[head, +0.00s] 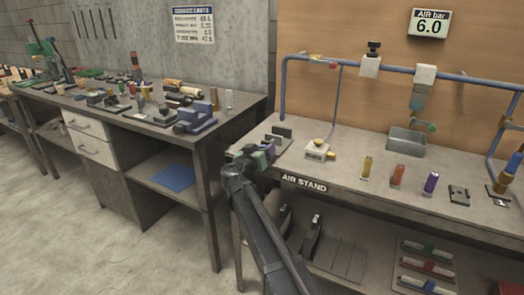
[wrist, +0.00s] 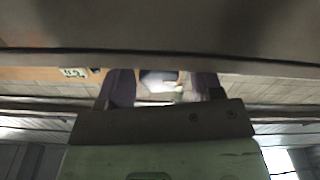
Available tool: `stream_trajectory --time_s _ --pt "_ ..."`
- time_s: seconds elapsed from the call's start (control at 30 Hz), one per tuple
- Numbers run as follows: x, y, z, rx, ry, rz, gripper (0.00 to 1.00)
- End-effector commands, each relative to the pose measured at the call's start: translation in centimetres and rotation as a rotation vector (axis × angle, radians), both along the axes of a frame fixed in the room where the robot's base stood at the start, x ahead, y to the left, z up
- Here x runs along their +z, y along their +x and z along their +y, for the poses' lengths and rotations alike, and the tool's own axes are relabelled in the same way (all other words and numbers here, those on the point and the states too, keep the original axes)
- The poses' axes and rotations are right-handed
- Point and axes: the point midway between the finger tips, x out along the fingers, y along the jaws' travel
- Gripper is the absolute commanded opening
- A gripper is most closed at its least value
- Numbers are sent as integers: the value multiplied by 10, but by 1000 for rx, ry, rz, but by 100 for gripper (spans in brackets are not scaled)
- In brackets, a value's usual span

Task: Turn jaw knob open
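My gripper (head: 268,149), with a green body and purple fingers, is at the left end of the air stand bench (head: 345,183). In the wrist view the two purple fingers (wrist: 162,84) stand apart, with a blurred pale shape visible between them. I cannot tell whether that shape lies between the fingers or behind them. Dark upright plates (head: 281,132) stand just beyond my gripper in the head view. A blue vise-like block (head: 196,119) sits on the left workbench. I cannot identify the jaw knob for certain in either view.
A pale block with a yellow knob (head: 319,150) stands right of my gripper. Yellow (head: 367,167), red (head: 398,175) and purple (head: 431,183) cylinders stand farther right. A grey bin (head: 406,142) is behind them. Blue pipe (head: 345,62) frames the bench. A gap separates the benches.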

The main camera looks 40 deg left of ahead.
Motion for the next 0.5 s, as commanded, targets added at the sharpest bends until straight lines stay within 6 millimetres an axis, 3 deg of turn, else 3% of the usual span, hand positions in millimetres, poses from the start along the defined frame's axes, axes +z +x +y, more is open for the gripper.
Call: stream_trajectory --time_s 0.27,0.37,0.5 --pt "0 -2 0 0 1 0 60" --pt "0 -13 -3 2 1 0 60" --pt "0 -46 -10 3 1 0 60"
